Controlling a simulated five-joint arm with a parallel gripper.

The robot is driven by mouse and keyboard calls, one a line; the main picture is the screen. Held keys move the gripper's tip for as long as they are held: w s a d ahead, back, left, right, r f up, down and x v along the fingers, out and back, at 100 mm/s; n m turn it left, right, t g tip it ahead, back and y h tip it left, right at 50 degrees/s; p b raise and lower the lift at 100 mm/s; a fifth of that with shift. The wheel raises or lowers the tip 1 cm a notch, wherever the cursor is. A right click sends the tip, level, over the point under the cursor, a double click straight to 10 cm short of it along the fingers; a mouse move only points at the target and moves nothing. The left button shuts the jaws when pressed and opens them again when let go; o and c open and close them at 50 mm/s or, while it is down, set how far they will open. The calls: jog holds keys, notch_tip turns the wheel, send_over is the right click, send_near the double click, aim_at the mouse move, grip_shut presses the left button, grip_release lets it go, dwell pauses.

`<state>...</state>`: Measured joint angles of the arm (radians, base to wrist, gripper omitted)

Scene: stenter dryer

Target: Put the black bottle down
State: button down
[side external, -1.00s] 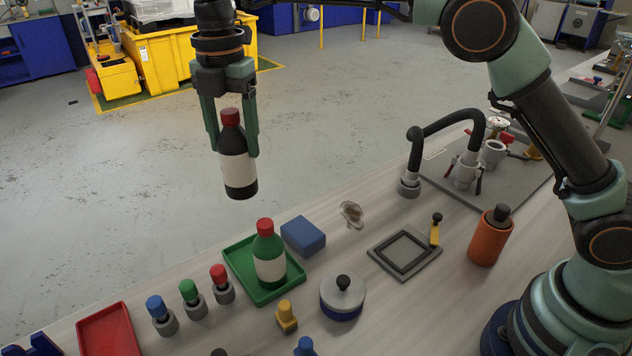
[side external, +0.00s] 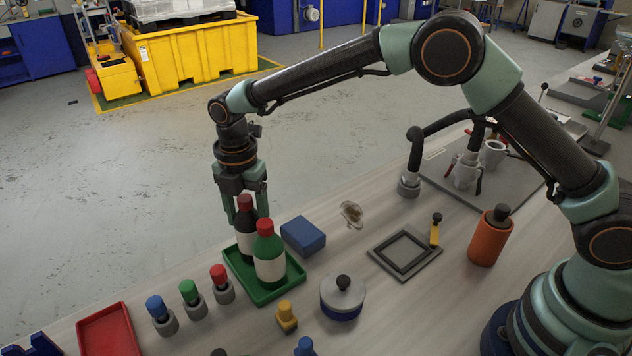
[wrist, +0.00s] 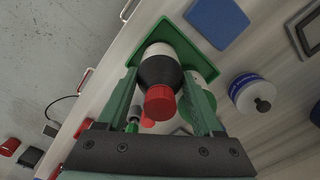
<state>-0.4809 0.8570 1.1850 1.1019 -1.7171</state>
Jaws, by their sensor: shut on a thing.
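The black bottle (side external: 245,238) has a red cap and a white label. It stands upright at the back of the green tray (side external: 288,291), behind the green bottle (side external: 270,262), which hides part of it. I cannot tell whether its base touches the tray floor. My gripper (side external: 246,209) points down from above and is shut on the black bottle. In the wrist view the black bottle (wrist: 158,72) lies between my two fingers (wrist: 160,100), over the green tray (wrist: 203,48). The green bottle (wrist: 200,82) is mostly hidden beside it there.
A blue block (side external: 303,236) is close to the tray's right side. Red-, green- and blue-capped small bottles (side external: 190,300) stand in front left. A red tray (side external: 108,332) is at the left. A round lidded pot (side external: 342,297) and yellow piece (side external: 286,316) are in front.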

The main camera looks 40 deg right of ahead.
jog(key=shift+f, duration=0.25)
jog(key=shift+c, duration=0.2)
grip_release()
